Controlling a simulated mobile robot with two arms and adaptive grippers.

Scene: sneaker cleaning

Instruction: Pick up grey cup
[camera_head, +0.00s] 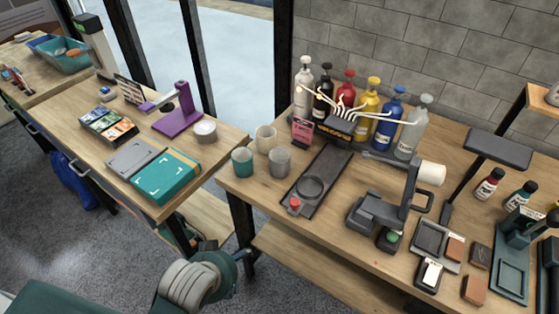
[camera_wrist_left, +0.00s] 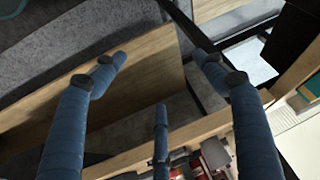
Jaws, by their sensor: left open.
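The grey cup (camera_head: 279,162) stands upright near the left front edge of the wooden workbench (camera_head: 345,232). A teal cup (camera_head: 242,161) stands to its left and a beige cup (camera_head: 265,139) just behind it. My left gripper (camera_head: 228,266) is low, in front of and below the cups, beside the bench's left end, well apart from the grey cup. In the left wrist view its blue fingers (camera_wrist_left: 160,88) are spread with nothing between them. I cannot make out the grey cup in that view. My right gripper is not in view.
A dark tray (camera_head: 318,180) lies right of the cups, with several pump bottles (camera_head: 385,122) behind. A dark grey machine (camera_head: 378,212) stands farther right. A gap separates the tables.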

